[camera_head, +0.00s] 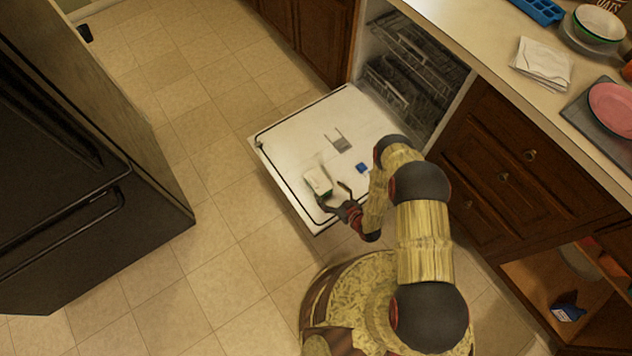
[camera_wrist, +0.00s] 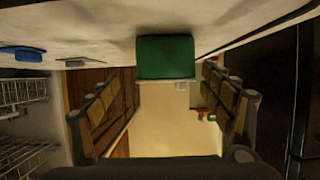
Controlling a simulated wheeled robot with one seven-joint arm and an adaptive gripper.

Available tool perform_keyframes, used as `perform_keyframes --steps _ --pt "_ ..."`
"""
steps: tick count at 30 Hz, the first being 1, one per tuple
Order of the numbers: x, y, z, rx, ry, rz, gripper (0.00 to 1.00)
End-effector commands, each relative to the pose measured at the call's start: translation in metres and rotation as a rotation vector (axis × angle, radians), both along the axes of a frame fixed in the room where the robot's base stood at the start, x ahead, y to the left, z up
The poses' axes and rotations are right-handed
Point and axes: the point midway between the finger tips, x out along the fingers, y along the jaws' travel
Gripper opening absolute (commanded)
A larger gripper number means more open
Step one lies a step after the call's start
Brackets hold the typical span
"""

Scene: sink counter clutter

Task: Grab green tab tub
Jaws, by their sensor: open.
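A small pale tub with a green edge (camera_head: 318,181) rests on the lowered dishwasher door (camera_head: 285,143), near its outer edge. In the wrist view the tub shows as a green block (camera_wrist: 165,57) at the top centre, ahead of my fingers and between their lines. My gripper (camera_head: 332,192) is open at the tub's near right side, with its fingers pointing at it. In the wrist view the open fingers (camera_wrist: 165,95) stand wide apart with nothing between them. I cannot tell whether a fingertip touches the tub.
A small blue piece (camera_head: 361,168) and a grey square fitting (camera_head: 338,143) are on the door. Dishwasher racks (camera_head: 402,85) lie behind it. A dark fridge (camera_head: 80,170) stands at left, with free floor between. The counter (camera_head: 480,45) at right holds a napkin (camera_head: 542,62) and dishes.

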Motion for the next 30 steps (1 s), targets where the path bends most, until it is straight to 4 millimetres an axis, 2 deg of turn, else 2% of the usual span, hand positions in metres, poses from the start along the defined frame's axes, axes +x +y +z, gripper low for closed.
perform_keyframes --steps 14,21,30 --pt "0.026 0.024 -0.017 0.0 0.0 0.003 0.8" --pt "0.049 0.044 -0.031 0.0 0.0 0.002 0.8" --pt "0.054 0.047 -0.03 0.001 0.001 0.0 0.8"
